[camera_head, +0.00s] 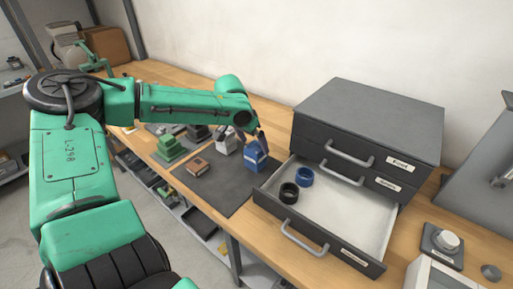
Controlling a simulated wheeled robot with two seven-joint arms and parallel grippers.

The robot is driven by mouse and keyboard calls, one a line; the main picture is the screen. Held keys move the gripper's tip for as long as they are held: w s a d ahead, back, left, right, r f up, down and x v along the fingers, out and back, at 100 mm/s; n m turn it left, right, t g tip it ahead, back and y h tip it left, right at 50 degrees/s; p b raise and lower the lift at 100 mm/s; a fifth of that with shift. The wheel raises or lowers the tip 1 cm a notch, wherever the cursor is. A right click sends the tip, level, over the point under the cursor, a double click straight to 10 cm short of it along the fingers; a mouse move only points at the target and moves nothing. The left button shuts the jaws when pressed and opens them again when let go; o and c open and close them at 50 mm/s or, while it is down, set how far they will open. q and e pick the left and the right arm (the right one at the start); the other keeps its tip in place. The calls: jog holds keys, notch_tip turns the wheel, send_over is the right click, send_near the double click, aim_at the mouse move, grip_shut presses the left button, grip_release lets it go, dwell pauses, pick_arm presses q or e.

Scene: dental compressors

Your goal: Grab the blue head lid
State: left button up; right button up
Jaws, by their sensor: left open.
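A blue block-shaped part (255,158), which looks like the blue head lid, stands on the dark mat (222,189) near the open drawer. My left gripper (258,136) comes in from the left and points down right at the top of this blue part. It is open. A finger overlaps the part's upper edge in the picture, and I cannot tell whether it touches. A blue ring (304,178) and a black ring (289,193) lie in the open drawer (345,212). My right gripper is not in view.
A grey drawer cabinet (372,118) stands right of the mat, its bottom drawer pulled out. A brown-red block (197,166), green stepped part (170,149) and grey-white part (228,143) stand left of the blue part. A round knob (446,241) sits at right. The mat's front is clear.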

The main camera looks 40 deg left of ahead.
pick_arm(q)
jog(key=shift+x, duration=0.85)
jog(key=shift+w+r, duration=0.1)
jog(key=c, duration=1.5)
